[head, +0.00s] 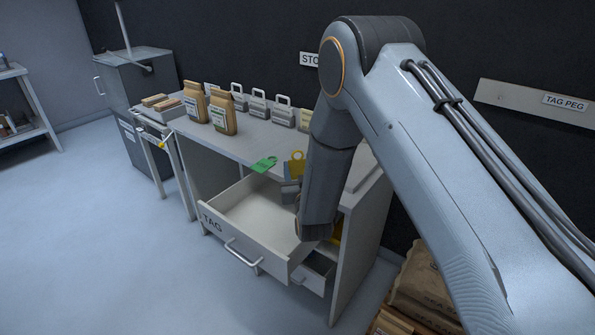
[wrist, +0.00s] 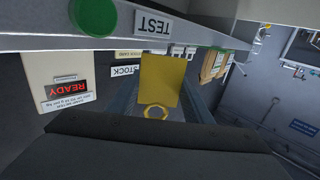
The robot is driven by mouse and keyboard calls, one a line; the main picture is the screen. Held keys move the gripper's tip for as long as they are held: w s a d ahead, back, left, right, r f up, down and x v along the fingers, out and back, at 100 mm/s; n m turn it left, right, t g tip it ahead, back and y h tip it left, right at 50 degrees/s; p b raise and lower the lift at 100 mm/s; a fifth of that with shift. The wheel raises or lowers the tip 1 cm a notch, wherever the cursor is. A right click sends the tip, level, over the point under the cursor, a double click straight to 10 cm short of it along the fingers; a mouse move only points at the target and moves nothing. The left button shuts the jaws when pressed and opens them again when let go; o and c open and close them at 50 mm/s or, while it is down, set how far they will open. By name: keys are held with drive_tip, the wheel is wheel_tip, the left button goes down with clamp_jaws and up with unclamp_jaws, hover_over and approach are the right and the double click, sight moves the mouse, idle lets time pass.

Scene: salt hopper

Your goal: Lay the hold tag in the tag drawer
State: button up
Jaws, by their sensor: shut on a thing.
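The hold tag is a yellow plate with a ring; it shows in the head view (head: 297,168) and the wrist view (wrist: 160,78). My gripper (head: 291,188) is shut on it. The tag is at the desk's front edge, above the back part of the tag drawer. The tag drawer (head: 214,223), marked TAG, is pulled open. Its visible floor is bare, and my wrist hides its right part. In the wrist view the tag stands out in front of the dark gripper body, with the ring nearer the camera.
Brown bags (head: 222,114) and grey weights (head: 282,112) stand behind on the desk (head: 238,148). A smaller drawer (head: 312,273) is partly open below. Sacks (head: 422,285) lie at the lower right. The floor at left is clear.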

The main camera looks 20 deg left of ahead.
drive_tip(key=shift+f, duration=0.55)
drive_tip(key=shift+f, duration=0.3)
drive_tip(key=o, duration=1.3)
drive_tip(key=shift+r, duration=0.2)
